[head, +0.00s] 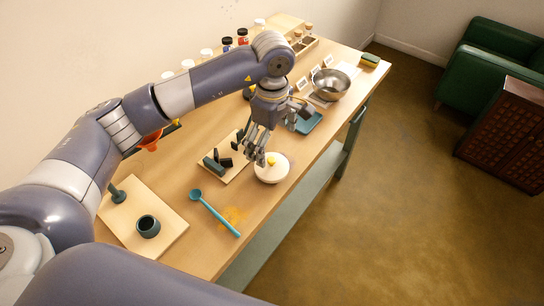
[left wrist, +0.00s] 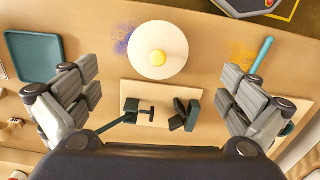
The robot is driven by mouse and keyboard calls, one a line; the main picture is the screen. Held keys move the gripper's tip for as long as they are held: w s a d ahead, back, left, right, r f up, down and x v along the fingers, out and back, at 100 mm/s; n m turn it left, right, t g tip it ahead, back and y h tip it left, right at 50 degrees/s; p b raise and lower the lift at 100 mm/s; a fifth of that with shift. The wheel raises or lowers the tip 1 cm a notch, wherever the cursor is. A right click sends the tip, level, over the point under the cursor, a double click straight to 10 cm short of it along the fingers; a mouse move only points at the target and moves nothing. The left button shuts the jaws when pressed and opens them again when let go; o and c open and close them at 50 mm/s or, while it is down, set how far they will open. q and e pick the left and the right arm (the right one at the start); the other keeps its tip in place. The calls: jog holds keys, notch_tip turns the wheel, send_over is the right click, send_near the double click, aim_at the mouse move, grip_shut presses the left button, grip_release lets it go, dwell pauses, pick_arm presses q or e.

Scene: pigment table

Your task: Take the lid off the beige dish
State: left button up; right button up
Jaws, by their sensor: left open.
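The beige dish with its lid on (head: 271,173) stands near the front edge of the table. The lid hides most of the dish. My left gripper (head: 254,160) is just above and behind the lid in the head view, touching nothing that I can make out. In the left wrist view its fingers (left wrist: 160,95) are wide apart and empty, with the lid beyond them. My right gripper is not in view.
A board with dark tools (head: 222,164) lies beside the dish. A blue spoon (head: 215,214) and orange powder (head: 235,215) lie nearer. A board with a dark cup (head: 148,227) is at lower left. A blue tray (left wrist: 35,56), a metal bowl (head: 332,84) and several jars stand farther back.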

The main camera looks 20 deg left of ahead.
aim_at(271, 160)
pick_arm(q)
jog(key=shift+s+f, duration=0.1)
jog(key=shift+f, duration=0.85)
jog(key=shift+f+p, duration=0.3)
notch_tip(271, 160, down, 4)
jog(key=shift+a+f+p, duration=0.1)
jog(key=shift+p, duration=1.1)
jog(key=shift+w+f, duration=0.2)
jog(key=shift+f, duration=0.25)
jog(key=shift+c, duration=0.2)
jog(key=c, duration=1.9)
jog(key=shift+s, duration=0.1)
jog(key=c, duration=0.4)
grip_shut()
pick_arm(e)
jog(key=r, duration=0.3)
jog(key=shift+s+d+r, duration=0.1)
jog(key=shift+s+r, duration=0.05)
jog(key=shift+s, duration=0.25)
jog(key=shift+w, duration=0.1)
